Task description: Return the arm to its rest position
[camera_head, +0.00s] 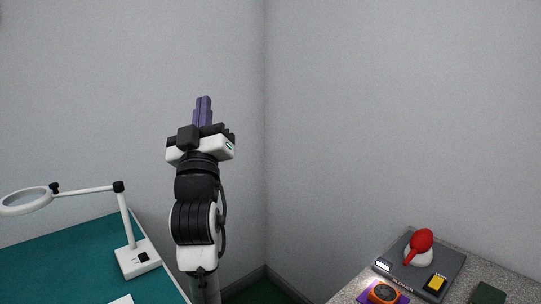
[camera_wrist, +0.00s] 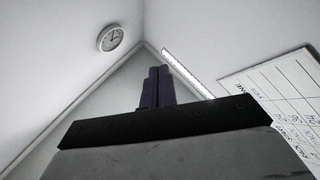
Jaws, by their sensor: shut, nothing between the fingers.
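My arm stands upright in the middle of the head view, with my gripper (camera_head: 203,104) pointing up in front of the grey wall. Its purple fingers are together and hold nothing. In the wrist view my gripper (camera_wrist: 158,76) also shows with its fingers side by side, aimed toward the upper corner of the room. Nothing touches the fingers.
A green-topped table (camera_head: 75,262) with a magnifier lamp (camera_head: 138,257) is at left. A wall clock (camera_wrist: 110,38) and whiteboard (camera_wrist: 270,85) show in the wrist view.

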